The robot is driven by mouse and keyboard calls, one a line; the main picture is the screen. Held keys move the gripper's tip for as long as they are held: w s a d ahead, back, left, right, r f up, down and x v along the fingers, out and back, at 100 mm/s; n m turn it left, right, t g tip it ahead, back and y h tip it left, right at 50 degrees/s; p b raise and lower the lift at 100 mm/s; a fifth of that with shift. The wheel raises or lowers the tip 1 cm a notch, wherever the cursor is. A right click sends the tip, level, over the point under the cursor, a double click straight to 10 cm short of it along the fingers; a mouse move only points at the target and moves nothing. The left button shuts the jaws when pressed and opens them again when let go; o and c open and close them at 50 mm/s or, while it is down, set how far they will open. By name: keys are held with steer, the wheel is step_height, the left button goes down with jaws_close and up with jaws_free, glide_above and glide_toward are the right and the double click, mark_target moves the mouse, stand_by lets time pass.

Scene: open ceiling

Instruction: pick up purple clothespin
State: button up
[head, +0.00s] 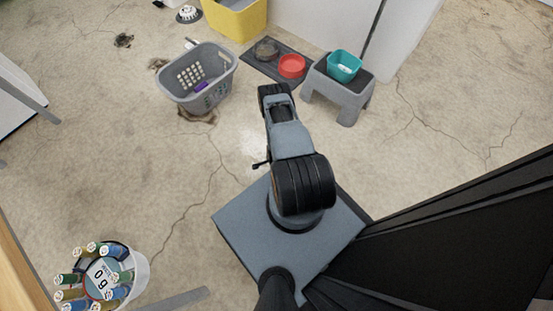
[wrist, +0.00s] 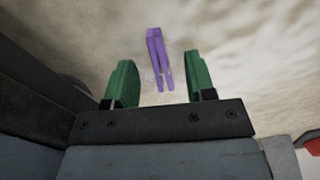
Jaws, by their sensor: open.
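A purple clothespin (wrist: 156,52) shows in the wrist view against the cracked, beige floor, its two prongs toward my gripper. My gripper (wrist: 161,64) is open, with one green finger on each side of the clothespin in the picture. I see no contact between the fingers and the clothespin, and its exact distance is hard to tell. In the head view my arm hides most of the gripper, and I cannot make out this clothespin on the floor there.
A grey laundry basket (head: 181,99) holds a small purple item (head: 201,86). A grey stool (head: 347,107) bears a teal container (head: 344,65). A red bowl (head: 291,66) sits on a dark mat (head: 262,68).

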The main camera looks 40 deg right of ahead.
steer(key=shift+f, duration=0.4)
steer(key=shift+r, duration=0.1)
jaws_close()
